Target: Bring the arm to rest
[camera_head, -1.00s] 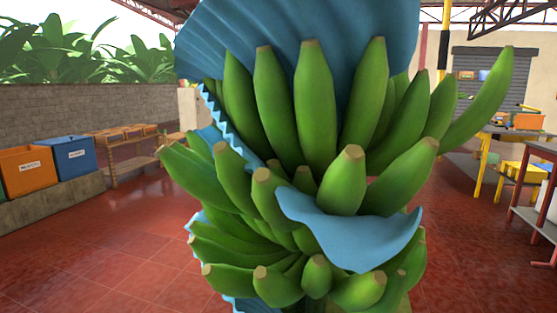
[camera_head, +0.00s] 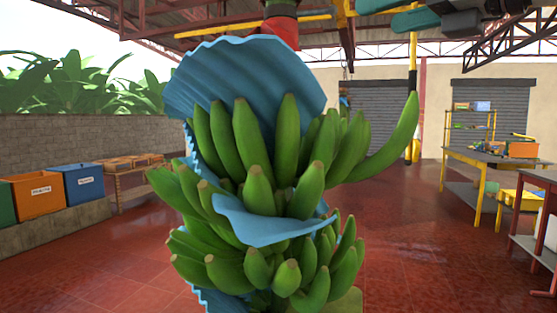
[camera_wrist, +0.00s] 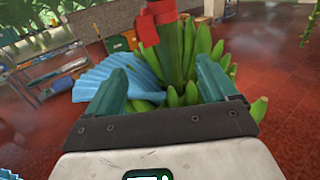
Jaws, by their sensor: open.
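My gripper (camera_wrist: 160,88) shows two teal fingers spread apart in the wrist view, with nothing held between them. Part of it also shows at the top right of the head view (camera_head: 376,14). A hanging bunch of green bananas (camera_head: 256,190) fills the middle of the head view. A blue pleated cover (camera_head: 250,75) flares around its top, and a blue flap (camera_head: 262,226) crosses its front. A red band (camera_head: 281,33) wraps the stem above. In the wrist view the bunch (camera_wrist: 190,50) lies beyond the fingers, with the red band (camera_wrist: 158,22) around its stem.
Orange (camera_head: 39,194) and blue (camera_head: 84,184) bins stand on a ledge at left. A work table (camera_head: 490,160) and a red-framed stand (camera_head: 535,215) are at right. Red tiled floor (camera_head: 410,235) is open between bunch and tables. Steel beams run overhead.

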